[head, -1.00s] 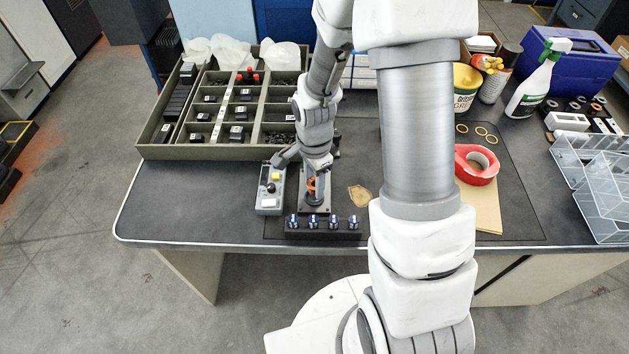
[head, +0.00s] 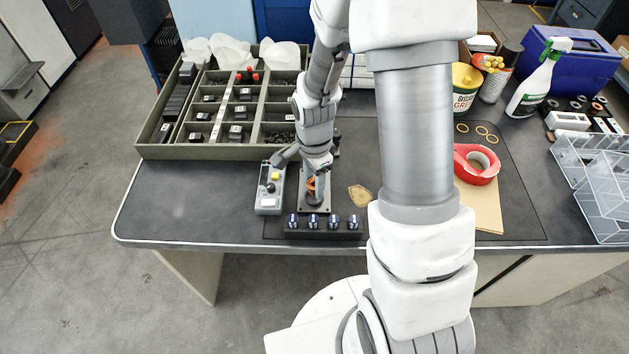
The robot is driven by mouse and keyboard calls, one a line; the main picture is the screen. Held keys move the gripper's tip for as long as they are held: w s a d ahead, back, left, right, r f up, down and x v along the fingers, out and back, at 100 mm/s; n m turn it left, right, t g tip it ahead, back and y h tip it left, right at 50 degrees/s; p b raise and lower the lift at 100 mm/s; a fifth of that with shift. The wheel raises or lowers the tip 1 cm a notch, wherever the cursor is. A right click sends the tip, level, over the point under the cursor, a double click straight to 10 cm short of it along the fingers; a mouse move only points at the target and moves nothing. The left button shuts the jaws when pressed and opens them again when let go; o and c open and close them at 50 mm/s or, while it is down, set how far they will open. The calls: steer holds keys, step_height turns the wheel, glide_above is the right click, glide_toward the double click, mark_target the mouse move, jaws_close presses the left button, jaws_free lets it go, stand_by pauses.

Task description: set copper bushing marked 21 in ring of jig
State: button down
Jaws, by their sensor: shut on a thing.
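The jig (head: 326,203), a dark plate with a post and ring on it, lies on the mat near the bench's front edge. The copper bushing (head: 311,184) shows as a small orange-brown piece at the jig, just under my gripper (head: 311,177). My gripper points down over the jig and is shut on the bushing. The wrist hides most of the fingers and part of the bushing. I cannot read a mark on it, and I cannot tell whether it is seated in the ring or just above it.
A grey control box (head: 270,190) stands close left of the jig. A dark rack (head: 323,234) with several blue-white-topped pieces stands in front. A compartment tray (head: 215,152) is behind left. Red tape (head: 461,168) lies right. The bench's front left is clear.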

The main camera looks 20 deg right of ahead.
steer(key=shift+s+a+f, duration=0.1)
steer(key=shift+s+f, duration=0.25)
steer(key=shift+c, duration=1.6)
jaws_free()
steer(key=shift+a+r, duration=0.1)
steer(key=shift+w+r, duration=0.15)
steer(key=shift+r, duration=0.15)
step_height(320, 180, up, 17)
steer(key=p, duration=0.3)
steer(key=shift+d+r, duration=0.15)
steer(key=shift+d, duration=0.1)
